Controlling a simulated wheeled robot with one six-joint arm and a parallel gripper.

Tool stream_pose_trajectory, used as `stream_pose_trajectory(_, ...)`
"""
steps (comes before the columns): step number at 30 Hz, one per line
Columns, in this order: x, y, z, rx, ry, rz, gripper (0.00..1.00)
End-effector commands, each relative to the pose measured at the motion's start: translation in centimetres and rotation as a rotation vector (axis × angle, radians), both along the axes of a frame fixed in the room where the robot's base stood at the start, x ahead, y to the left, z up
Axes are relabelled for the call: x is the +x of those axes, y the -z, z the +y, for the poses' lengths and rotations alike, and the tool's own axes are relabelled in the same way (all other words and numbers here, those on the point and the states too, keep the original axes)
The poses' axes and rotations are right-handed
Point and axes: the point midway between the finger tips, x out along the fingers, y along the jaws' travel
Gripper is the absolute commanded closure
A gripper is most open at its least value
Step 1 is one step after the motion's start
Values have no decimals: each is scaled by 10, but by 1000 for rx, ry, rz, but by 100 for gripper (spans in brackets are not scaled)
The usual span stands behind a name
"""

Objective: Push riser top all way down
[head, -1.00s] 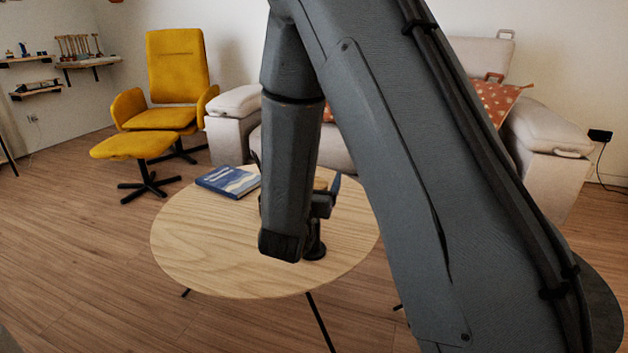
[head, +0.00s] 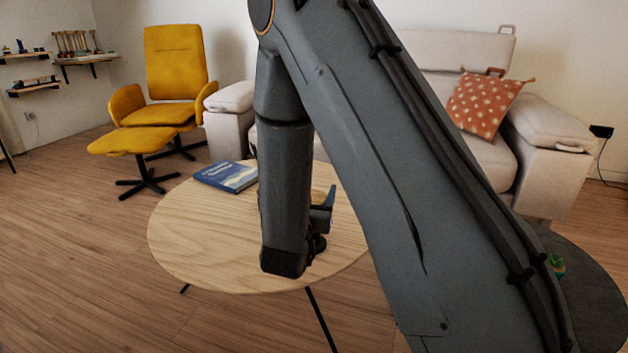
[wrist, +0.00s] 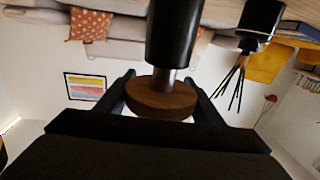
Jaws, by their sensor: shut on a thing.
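The riser shows upside down in the wrist view, with a round wooden top (wrist: 158,100), a short bare metal rod (wrist: 166,78) and a thick black cylinder body (wrist: 172,32). A length of rod shows between the top and the body. My gripper (wrist: 160,90) has a dark finger on each side of the wooden top and is shut on it. In the head view my arm hides most of the riser and the gripper over the round wooden table (head: 205,235).
A blue book (head: 227,176) lies at the table's back left. A black holder with thin sticks (wrist: 262,18) stands beside the riser in the wrist view. A yellow chair (head: 176,70) and a pale sofa (head: 465,60) stand behind. The table's left part is clear.

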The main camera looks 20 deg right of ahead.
Motion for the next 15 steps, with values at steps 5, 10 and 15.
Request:
stream_pose_trajectory(5,1,20,0,1,-1,0,79)
stream_pose_trajectory(10,0,22,0,2,-1,2,79)
stream_pose_trajectory(15,0,23,0,3,-2,7,32)
